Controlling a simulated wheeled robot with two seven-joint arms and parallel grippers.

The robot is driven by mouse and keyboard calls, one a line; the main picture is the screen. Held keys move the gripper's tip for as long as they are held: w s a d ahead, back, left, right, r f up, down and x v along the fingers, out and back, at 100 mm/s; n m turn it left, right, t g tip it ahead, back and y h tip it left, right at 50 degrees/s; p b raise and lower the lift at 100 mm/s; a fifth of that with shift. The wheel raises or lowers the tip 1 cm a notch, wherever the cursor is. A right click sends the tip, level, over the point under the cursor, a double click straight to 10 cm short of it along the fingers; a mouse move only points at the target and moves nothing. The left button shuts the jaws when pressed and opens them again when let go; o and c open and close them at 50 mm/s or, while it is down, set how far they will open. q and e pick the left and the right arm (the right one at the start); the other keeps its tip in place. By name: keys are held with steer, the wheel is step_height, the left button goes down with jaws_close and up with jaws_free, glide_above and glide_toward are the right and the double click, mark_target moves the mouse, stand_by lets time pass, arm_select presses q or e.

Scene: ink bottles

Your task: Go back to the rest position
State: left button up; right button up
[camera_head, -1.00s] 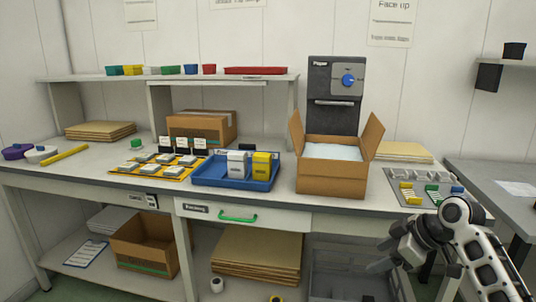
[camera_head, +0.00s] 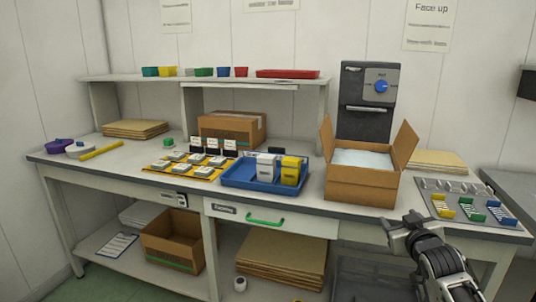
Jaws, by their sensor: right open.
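My right gripper (camera_head: 398,226) is at the lower right of the head view, in front of the bench's front edge. Its jaws are open, and nothing shows between them. My left gripper is out of view. On the bench (camera_head: 90,165), a blue tray (camera_head: 262,185) holds a white bottle box (camera_head: 265,167) and a yellow one (camera_head: 290,170). An open cardboard box (camera_head: 360,187) with pale filling stands right of the tray, apart from the gripper.
A yellow mat (camera_head: 150,168) with several small items lies left of the tray. A dark dispenser (camera_head: 366,125) stands behind the open box. A grey panel (camera_head: 440,192) with coloured holders is at the right end. An empty carton (camera_head: 172,240) sits on the lower shelf.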

steer(key=s+a+f+n+g+y, duration=0.1)
steer(key=s+a+f+y, duration=0.1)
steer(key=s+a+f, duration=0.45)
steer(key=s+a+f+g+y, duration=0.15)
steer(key=s+a+f, duration=0.25)
steer(key=s+f, duration=0.5)
steer(key=s+a+f+g, duration=0.1)
steer(key=s+a, duration=0.1)
steer(key=s, duration=0.5)
steer(key=s+a+f+y, duration=0.1)
steer(key=s+a, duration=0.2)
steer(key=s, duration=0.3)
steer(key=s+a+f+m+g, duration=0.1)
steer(key=s+a, duration=0.2)
steer(key=s, duration=0.4)
steer(key=shift+s+a+g, duration=0.25)
steer(key=shift+s+g, duration=0.05)
steer(key=shift+g, duration=0.05)
steer(key=shift+f+y, duration=0.15)
steer(key=shift+y, duration=0.1)
